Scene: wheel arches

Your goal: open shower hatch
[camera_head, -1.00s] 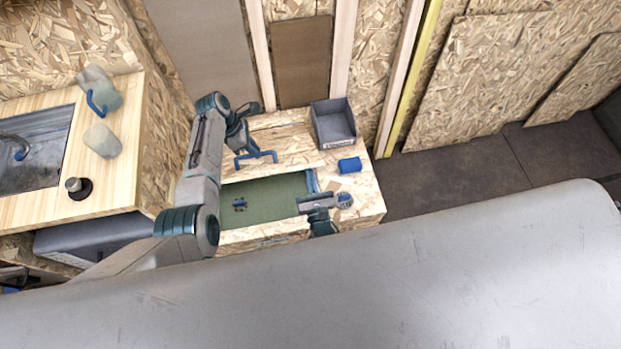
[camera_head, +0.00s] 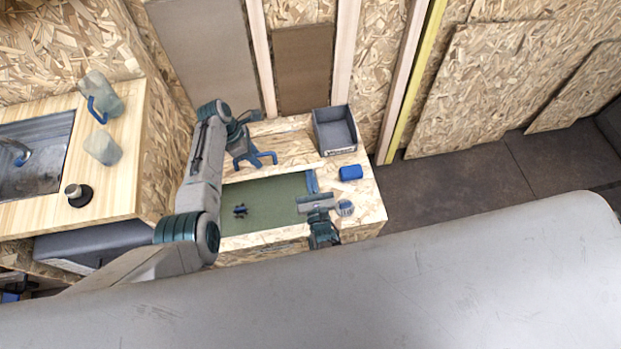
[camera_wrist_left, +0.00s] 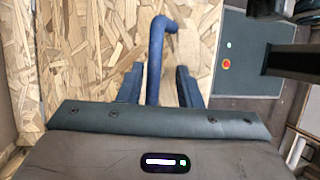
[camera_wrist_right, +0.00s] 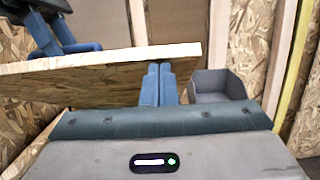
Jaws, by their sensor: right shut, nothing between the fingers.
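The shower hatch is a wood-chip panel (camera_head: 290,148) with a blue bar handle (camera_head: 265,157), on top of a low wooden box. It stands tilted up at the front, over a green-floored opening (camera_head: 270,195). In the right wrist view its pale edge (camera_wrist_right: 100,62) and underside are visible. My left gripper (camera_head: 246,158) is at the handle. In the left wrist view its fingers (camera_wrist_left: 160,85) are apart, one on each side of the handle (camera_wrist_left: 157,50). My right gripper (camera_head: 312,181) is shut and empty at the hatch's front edge; its fingertips (camera_wrist_right: 158,70) overlap the underside. Contact is unclear.
A grey open bin (camera_head: 334,130) and a blue cylindrical object (camera_head: 350,172) are on the box's right side. On the left, a counter (camera_head: 125,165) holds a sink and two jugs. A wall stands behind the box. Dark floor (camera_head: 450,185) is clear on the right.

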